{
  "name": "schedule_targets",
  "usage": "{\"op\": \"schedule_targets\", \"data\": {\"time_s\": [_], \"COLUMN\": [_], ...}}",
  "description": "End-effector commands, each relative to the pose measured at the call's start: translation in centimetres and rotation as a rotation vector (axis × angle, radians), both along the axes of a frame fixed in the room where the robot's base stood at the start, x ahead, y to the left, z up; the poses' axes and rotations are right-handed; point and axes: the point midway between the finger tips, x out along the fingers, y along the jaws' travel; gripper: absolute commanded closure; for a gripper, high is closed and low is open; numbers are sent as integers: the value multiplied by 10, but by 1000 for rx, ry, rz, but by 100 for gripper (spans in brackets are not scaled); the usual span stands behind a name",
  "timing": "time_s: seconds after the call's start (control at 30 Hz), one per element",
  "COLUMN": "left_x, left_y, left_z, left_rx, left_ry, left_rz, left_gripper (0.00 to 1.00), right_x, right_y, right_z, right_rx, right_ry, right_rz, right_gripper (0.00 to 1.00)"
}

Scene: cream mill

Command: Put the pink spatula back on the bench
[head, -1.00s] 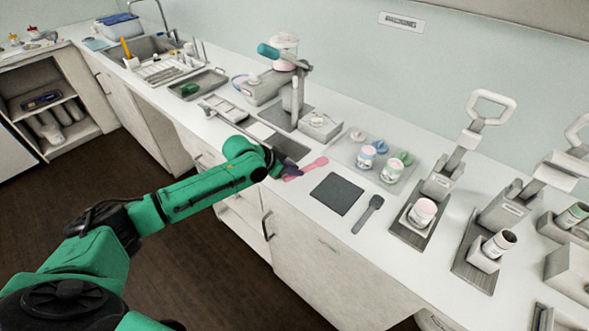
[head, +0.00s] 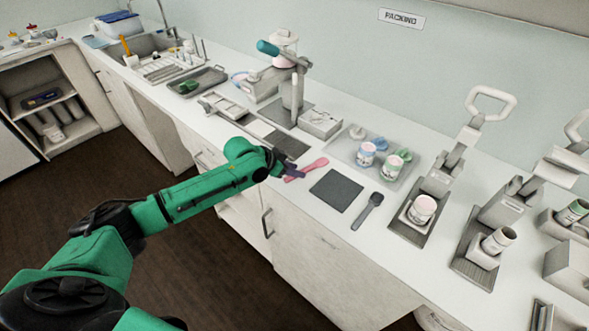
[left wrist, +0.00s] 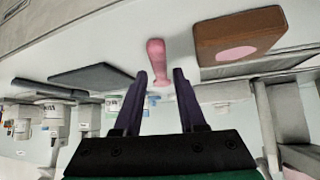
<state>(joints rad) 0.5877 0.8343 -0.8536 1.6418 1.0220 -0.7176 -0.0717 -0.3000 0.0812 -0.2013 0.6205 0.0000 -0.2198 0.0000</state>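The pink spatula (head: 309,168) lies on the white bench (head: 300,196), between two dark mats in the head view. My left gripper (head: 284,170) is at its near end, low over the bench's front edge. In the left wrist view, which looks upside down, the fingers (left wrist: 160,76) of the left gripper are apart. The spatula (left wrist: 156,58) shows between and beyond them, with a visible gap to the right finger. Whether the left finger touches it I cannot tell. My right gripper is not in view.
A dark mat (head: 336,190) and a dark grey spatula (head: 367,211) lie to the right. A tray (head: 386,175) with tubs stands behind. A brown block (left wrist: 240,36) with a pink patch sits near the gripper in the wrist view.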

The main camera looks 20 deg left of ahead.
Motion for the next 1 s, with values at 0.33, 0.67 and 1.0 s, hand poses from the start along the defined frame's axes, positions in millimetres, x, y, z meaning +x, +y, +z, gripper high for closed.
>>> {"op": "schedule_targets", "data": {"time_s": [0.33,0.67,1.0], "left_x": [-1,-34,-78], "left_y": [1,27,60], "left_z": [0,39,94], "left_rx": [0,7,5], "left_ry": [0,-1,0], "left_rz": [0,-1,1], "left_gripper": [43,43,43], "right_x": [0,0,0], "right_y": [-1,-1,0], "right_z": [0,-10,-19], "right_rx": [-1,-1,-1], "right_ry": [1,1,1], "right_rz": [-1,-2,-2], "right_gripper": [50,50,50]}}
